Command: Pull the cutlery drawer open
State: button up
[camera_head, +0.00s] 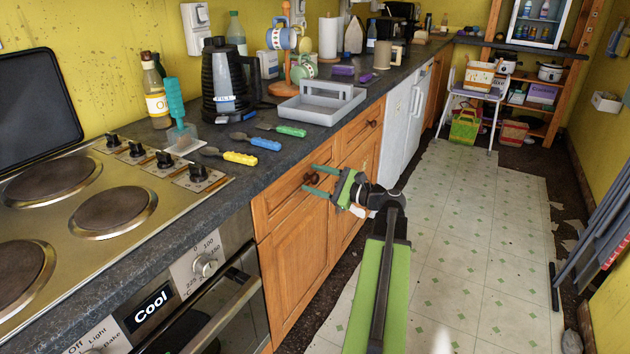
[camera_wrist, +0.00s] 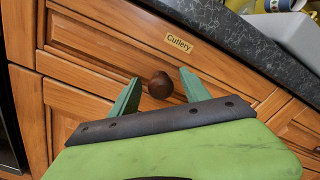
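The cutlery drawer (camera_wrist: 95,42) is a wooden drawer front with a "Cutlery" label (camera_wrist: 179,40) and a round dark brown knob (camera_wrist: 160,86). It also shows in the head view (camera_head: 283,206), below the counter edge, and looks shut. My gripper (camera_wrist: 157,88) is open, with its two green fingers on either side of the knob. There seems to be a gap between each finger and the knob. In the head view my gripper (camera_head: 313,180) reaches from the right to the drawer front, and the knob (camera_head: 310,178) shows between the fingers.
A second drawer with a knob (camera_head: 372,123) is farther along the counter. The oven (camera_head: 215,310) stands at the near left. Spoons with coloured handles (camera_head: 240,157) and a grey caddy (camera_head: 320,107) lie on the counter above. The tiled floor (camera_head: 465,220) to the right is clear.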

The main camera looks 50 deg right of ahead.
grip_shut()
dwell(1.1)
